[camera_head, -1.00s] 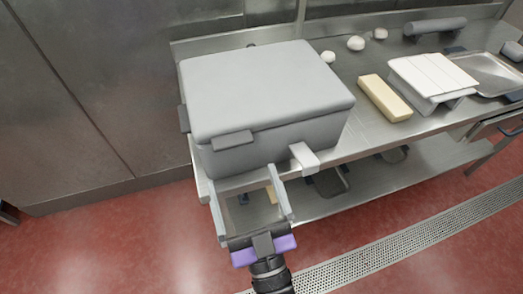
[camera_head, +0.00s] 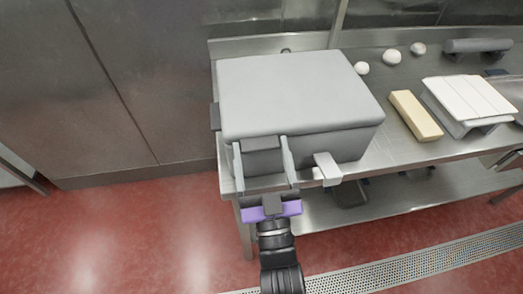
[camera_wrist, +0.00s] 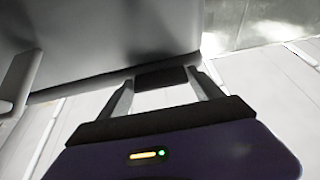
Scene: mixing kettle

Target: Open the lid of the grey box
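The grey box (camera_head: 300,157) stands on the steel table with its lid (camera_head: 295,90) closed. A darker grey tab (camera_head: 261,143) sticks out from the lid's front edge, left of the middle. My gripper (camera_head: 263,158) is open at the box's front, one finger on each side of the tab in the head view. In the wrist view my gripper (camera_wrist: 160,80) has its two fingers apart, with a dark piece (camera_wrist: 161,77), seemingly the tab, between the fingertips. I cannot tell whether either finger touches it.
A light latch-like piece (camera_head: 328,168) juts from the box's front, right of my gripper. A cream block (camera_head: 416,116), a white slatted piece (camera_head: 468,99) and several white balls (camera_head: 392,57) lie to the right. The red floor (camera_head: 150,230) in front is clear.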

